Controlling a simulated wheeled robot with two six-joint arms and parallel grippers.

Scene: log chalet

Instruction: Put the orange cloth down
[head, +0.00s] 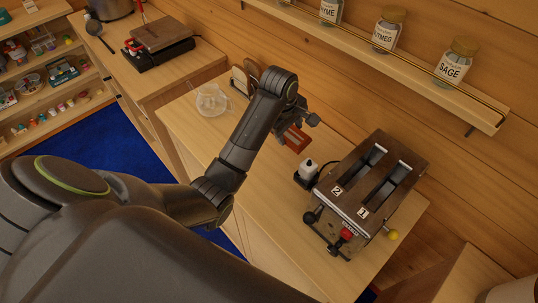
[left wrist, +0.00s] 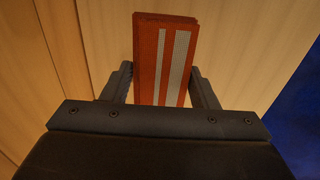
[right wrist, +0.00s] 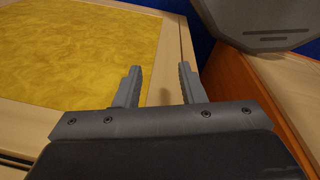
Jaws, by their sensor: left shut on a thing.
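The orange cloth (head: 296,138) is a folded, block-like piece held by my left gripper (head: 305,125) over the wooden counter, beside the toaster. In the left wrist view the cloth (left wrist: 165,60) is orange-red with two pale stripes and sits between the two fingers of the left gripper (left wrist: 163,85), which is shut on it. I cannot tell whether the cloth touches the counter (head: 262,165). My right gripper (right wrist: 158,88) is open and empty in the right wrist view.
A toaster (head: 370,185) with two slots marked 2 and 1 stands right of the cloth. A glass jug (head: 211,101) stands to the left. A shelf (head: 400,62) with spice jars runs above. The counter's front left is clear.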

